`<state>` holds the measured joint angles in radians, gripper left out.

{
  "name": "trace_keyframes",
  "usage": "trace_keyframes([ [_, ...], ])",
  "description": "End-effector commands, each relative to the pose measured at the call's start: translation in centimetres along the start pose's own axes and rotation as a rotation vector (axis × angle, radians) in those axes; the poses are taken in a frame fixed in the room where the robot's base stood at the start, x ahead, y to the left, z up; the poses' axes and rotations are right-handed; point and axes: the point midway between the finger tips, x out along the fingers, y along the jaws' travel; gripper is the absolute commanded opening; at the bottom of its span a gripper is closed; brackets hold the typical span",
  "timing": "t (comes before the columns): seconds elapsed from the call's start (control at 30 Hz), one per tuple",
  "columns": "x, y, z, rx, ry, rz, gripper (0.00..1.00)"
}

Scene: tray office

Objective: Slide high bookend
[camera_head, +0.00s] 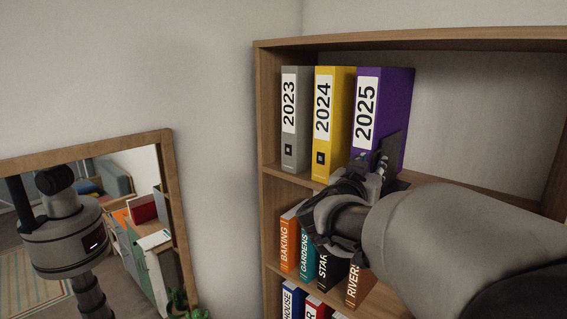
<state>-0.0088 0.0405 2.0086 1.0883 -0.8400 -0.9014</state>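A dark bookend (395,147) stands on the top shelf against the right side of the purple 2025 binder (367,112). Its upright plate shows behind my gripper, and a little of its dark base shows to the right; the rest is hidden. My gripper (374,168) is at the front of the bookend, overlapping it and the lower part of the purple binder. I cannot tell whether it touches the bookend or whether its fingers are open or shut. A yellow 2024 binder (325,120) and a grey 2023 binder (289,118) stand upright to the left.
The wooden bookcase (262,130) has free room on its top shelf right of the bookend. Books, including orange BAKING (287,240) and RIVERS (354,284), stand on the shelf below, partly behind my arm. A framed mirror (170,190) is at the left.

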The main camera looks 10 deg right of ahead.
Motion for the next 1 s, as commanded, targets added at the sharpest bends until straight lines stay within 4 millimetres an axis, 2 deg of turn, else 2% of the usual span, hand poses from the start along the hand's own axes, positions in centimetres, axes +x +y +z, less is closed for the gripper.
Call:
trace_keyframes([
  [0.27,0.16,0.02,0.01,0.0,0.0,0.0,0.28],
  [0.7,0.13,0.02,0.0,0.0,0.0,0.0,0.0],
  [1.0,0.13,0.02,0.0,-0.001,0.0,0.0,0.0],
])
